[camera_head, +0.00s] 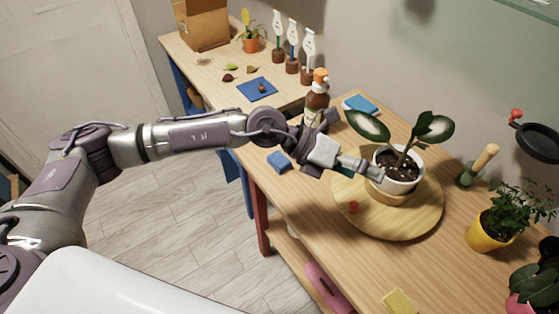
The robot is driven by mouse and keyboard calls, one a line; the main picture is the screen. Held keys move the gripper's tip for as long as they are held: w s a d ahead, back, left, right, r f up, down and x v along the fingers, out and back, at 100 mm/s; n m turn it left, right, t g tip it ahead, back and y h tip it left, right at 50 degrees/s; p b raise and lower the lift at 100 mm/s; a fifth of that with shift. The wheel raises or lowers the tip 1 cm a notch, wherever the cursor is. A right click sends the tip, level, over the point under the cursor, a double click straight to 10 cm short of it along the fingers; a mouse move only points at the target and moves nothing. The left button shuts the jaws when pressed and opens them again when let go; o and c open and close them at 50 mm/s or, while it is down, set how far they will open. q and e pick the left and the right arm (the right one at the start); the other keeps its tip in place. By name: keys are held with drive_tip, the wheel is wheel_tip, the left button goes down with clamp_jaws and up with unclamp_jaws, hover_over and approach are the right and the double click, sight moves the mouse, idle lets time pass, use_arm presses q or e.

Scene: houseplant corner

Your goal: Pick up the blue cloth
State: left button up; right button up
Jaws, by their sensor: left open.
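Several blue pieces show, and I cannot tell surely which is the cloth. A small folded-looking blue piece (279,162) lies near the wooden table's left edge, just below my left arm. My right gripper is out of view.
The white pot holds a leafy plant and stands on a round wooden turntable (405,222). A brown bottle with an orange top (316,92) stands behind my gripper. A yellow pot (488,235) is at right, a yellow sponge-like piece (398,301) at the front. Bare tabletop lies left of the turntable.

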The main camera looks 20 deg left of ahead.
use_arm(q)
drive_tip(key=w+a+f+m+t+y, duration=0.1)
drive_tip(key=w+a+f+y, duration=0.15)
drive_tip(key=a, duration=0.35)
drive_tip(key=w+a+f+y, duration=0.2)
drive_tip(key=w+a+y, duration=0.15)
drive_tip(key=a, duration=0.25)
drive_tip(key=y, duration=0.5)
approach(279, 159)
drive_tip(key=f+p, duration=0.1)
drive_tip(key=f, duration=0.1)
drive_tip(key=f+p, duration=0.1)
drive_tip(key=f, duration=0.1)
drive_tip(key=shift+w+d+t, duration=0.1)
drive_tip(key=shift+d+t, duration=0.1)
drive_tip(key=shift+t, duration=0.1)
drive_tip(key=p+x, duration=0.2)
drive_tip(key=x, duration=0.3)
drive_tip(key=shift+w+d, duration=0.15)
drive_tip(key=shift+f, duration=0.3)
drive_tip(key=c, duration=1)
drive_tip(key=shift+r, duration=0.15)
drive_tip(key=shift+c, duration=0.2)
